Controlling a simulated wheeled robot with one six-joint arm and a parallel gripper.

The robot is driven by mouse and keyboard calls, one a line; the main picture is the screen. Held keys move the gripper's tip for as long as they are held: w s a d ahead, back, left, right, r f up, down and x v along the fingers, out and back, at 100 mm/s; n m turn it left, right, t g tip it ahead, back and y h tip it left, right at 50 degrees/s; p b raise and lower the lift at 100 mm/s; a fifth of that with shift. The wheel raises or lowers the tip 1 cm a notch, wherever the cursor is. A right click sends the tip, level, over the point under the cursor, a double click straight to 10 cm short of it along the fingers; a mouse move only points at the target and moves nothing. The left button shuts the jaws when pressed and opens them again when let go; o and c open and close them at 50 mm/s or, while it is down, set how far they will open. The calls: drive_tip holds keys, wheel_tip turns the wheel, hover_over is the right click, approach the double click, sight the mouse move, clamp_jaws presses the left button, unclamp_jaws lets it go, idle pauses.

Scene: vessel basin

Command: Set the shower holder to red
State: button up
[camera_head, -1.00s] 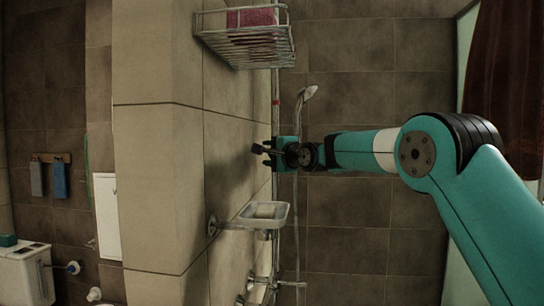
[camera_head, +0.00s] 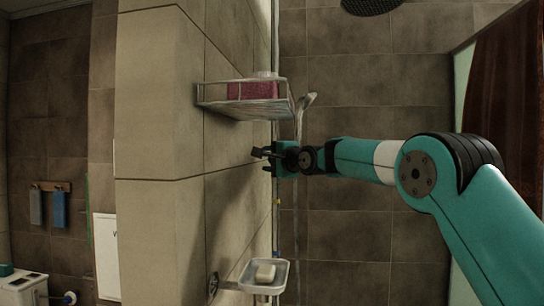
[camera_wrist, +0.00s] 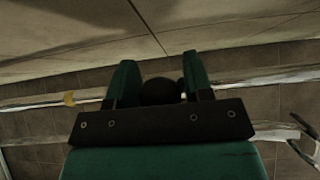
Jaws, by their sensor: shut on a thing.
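My gripper (camera_head: 268,160) is at the vertical shower rail (camera_head: 276,225). In the wrist view my gripper (camera_wrist: 158,75) has its two fingers on either side of a dark round part, the shower holder (camera_wrist: 160,92), and is shut on it. The fingers hide most of the holder. The shower head (camera_head: 307,100) sticks up just above my gripper. A yellow mark (camera_head: 277,201) is on the rail below the gripper and also shows in the wrist view (camera_wrist: 70,98). A blue mark (camera_head: 277,253) is lower. No red mark is visible now; my gripper covers that stretch.
A wire shelf (camera_head: 243,108) with a pink item is on the wall just above my gripper. A soap dish (camera_head: 265,287) with soap is below. The tiled wall (camera_head: 225,145) is close on the left. A brown curtain (camera_head: 500,100) hangs at the right.

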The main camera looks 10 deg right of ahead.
drive_tip(key=shift+r, duration=0.3)
drive_tip(key=o, duration=1)
drive_tip(key=shift+s, duration=0.15)
drive_tip(key=shift+f, duration=0.1)
drive_tip(key=shift+f, duration=0.15)
drive_tip(key=shift+b+v, duration=4.3)
drive_tip(key=shift+v, duration=4.55)
drive_tip(key=shift+a, duration=0.1)
